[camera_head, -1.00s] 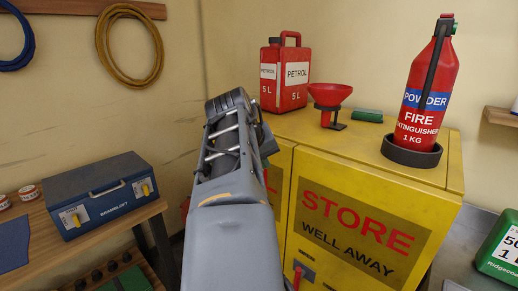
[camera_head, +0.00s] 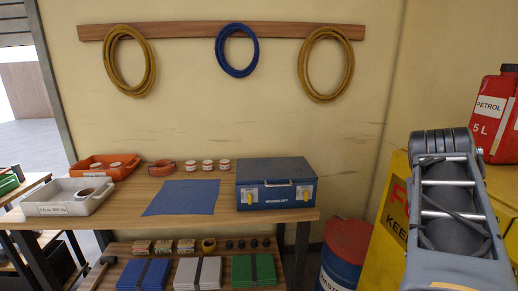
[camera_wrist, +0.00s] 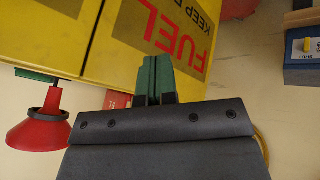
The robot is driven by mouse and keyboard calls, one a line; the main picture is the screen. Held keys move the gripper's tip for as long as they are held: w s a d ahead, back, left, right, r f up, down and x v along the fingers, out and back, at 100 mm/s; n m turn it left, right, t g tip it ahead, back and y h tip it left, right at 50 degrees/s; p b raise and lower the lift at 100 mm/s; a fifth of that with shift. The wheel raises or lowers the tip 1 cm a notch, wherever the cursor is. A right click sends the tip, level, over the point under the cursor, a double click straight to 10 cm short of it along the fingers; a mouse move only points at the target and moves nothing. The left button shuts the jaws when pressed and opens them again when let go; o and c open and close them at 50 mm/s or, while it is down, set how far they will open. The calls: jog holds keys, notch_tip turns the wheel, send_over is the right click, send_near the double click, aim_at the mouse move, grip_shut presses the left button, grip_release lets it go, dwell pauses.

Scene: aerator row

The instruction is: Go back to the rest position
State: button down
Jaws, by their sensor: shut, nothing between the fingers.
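My gripper (camera_wrist: 155,68) shows in the wrist view with its two green-tipped fingers together and nothing between them. It is in front of the yellow cabinet (camera_wrist: 60,30), whose "FUEL" lettering appears upside down there. The fingers seem apart from the cabinet, but the exact gap cannot be told. In the head view my folded arm stands at the right, in front of the same cabinet (camera_head: 388,225), and the gripper itself is hidden behind the arm.
A red funnel (camera_wrist: 35,125) is left in the wrist view. A red petrol can (camera_head: 490,125) is at the right of the head view. A blue toolbox (camera_head: 277,172), blue mat (camera_head: 182,198) and trays stand on the wooden bench (camera_head: 232,219). A drum (camera_head: 345,262) stands beside the bench.

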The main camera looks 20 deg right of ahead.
jog(key=w+a+f+n+t+y+p, duration=0.1)
jog(key=w+a+f+n+t+y, duration=0.1)
jog(key=w+a+f, duration=0.5)
jog(key=a+f+n+y+p, duration=0.1)
jog(key=a+f+n, duration=0.1)
jog(key=a, duration=0.4)
jog(key=a+f+n+y+p, duration=0.1)
jog(key=a+f+n+y, duration=0.1)
jog(key=a+f, duration=0.3)
jog(key=w+a+f+n+y+p, duration=0.1)
jog(key=a+f+n, duration=0.2)
jog(key=a, duration=0.6)
jog(key=shift+f+y, duration=0.35)
jog(key=shift+y, duration=0.05)
